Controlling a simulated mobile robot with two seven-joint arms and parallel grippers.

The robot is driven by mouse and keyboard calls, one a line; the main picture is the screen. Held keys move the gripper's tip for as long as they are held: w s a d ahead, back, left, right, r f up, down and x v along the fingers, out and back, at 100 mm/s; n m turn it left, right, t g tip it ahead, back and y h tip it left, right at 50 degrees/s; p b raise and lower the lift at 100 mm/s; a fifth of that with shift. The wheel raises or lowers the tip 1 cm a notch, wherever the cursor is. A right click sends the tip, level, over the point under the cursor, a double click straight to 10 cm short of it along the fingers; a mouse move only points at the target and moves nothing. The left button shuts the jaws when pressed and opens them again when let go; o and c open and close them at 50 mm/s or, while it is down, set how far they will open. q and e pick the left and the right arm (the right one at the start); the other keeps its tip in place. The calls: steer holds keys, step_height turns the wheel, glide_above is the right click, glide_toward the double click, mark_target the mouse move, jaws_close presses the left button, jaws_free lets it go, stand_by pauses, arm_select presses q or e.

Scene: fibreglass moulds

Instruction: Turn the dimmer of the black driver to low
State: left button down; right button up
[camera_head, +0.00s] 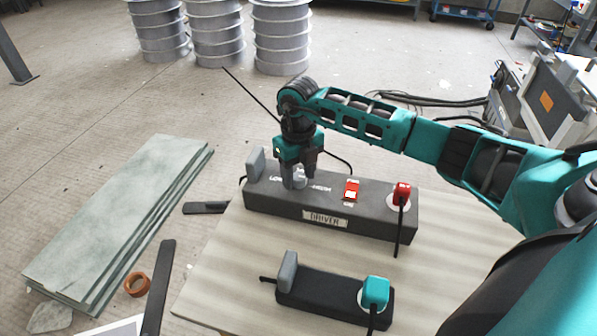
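The black driver (375,215) is a long dark box with a "DRIVER" plate on its front, lying towards the back of the table. The dimmer's pointer direction is hidden. My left gripper is not in view.
A red switch (352,190) and a red plug (401,193) are on the driver's right half. A smaller black box (325,296) with a teal plug (376,291) lies in front. The pale wooden table (225,285) is bare at left. Greenish boards (115,220) lie on the floor.

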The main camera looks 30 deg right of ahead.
steer(key=c, duration=0.8)
